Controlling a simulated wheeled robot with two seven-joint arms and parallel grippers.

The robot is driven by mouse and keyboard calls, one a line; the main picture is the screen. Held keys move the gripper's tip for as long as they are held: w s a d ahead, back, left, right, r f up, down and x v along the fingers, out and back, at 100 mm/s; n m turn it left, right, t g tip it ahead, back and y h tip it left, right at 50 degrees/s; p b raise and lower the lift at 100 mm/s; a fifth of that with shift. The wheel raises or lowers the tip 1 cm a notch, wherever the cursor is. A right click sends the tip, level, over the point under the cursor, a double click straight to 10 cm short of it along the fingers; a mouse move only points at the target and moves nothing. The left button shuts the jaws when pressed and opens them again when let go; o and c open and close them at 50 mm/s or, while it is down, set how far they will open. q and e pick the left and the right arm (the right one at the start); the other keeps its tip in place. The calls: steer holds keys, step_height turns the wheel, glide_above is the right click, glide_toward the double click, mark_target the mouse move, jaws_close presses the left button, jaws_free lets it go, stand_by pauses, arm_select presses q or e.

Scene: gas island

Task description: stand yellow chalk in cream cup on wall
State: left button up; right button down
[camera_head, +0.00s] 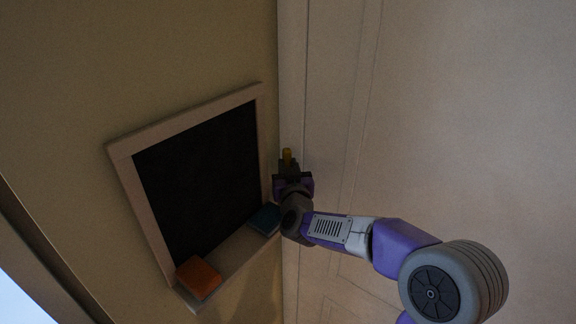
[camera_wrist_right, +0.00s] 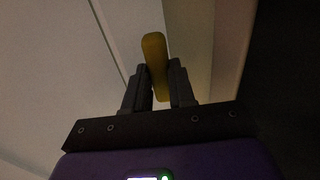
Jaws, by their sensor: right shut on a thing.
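The yellow chalk (camera_head: 287,156) sticks up from my right gripper (camera_head: 288,165), beside the right edge of the framed blackboard. In the right wrist view the chalk (camera_wrist_right: 154,52) is a dull yellow stick between the two dark fingers of my right gripper (camera_wrist_right: 160,78), which is shut on it. Its upper part stands clear of the fingertips, and its lower part is partly hidden between them. I cannot make out a cream cup in either view. My left gripper is not in view.
A blackboard (camera_head: 200,180) in a pale frame hangs on the wall. On its ledge (camera_head: 232,254) lie an orange block (camera_head: 198,277) and a dark teal block (camera_head: 265,218), close to my right wrist. A pale panelled surface (camera_head: 450,120) fills the right side.

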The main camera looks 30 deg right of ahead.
step_height(320, 180, down, 7)
steer(key=b, duration=0.4)
steer(key=shift+w+r, duration=0.1)
steer(key=shift+r, duration=0.1)
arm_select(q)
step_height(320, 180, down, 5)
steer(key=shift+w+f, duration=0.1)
arm_select(e)
steer(key=c, duration=0.9)
jaws_free()
steer(key=shift+o, duration=0.2)
steer(key=shift+r, duration=0.15)
step_height(320, 180, up, 7)
steer(key=p, duration=0.5)
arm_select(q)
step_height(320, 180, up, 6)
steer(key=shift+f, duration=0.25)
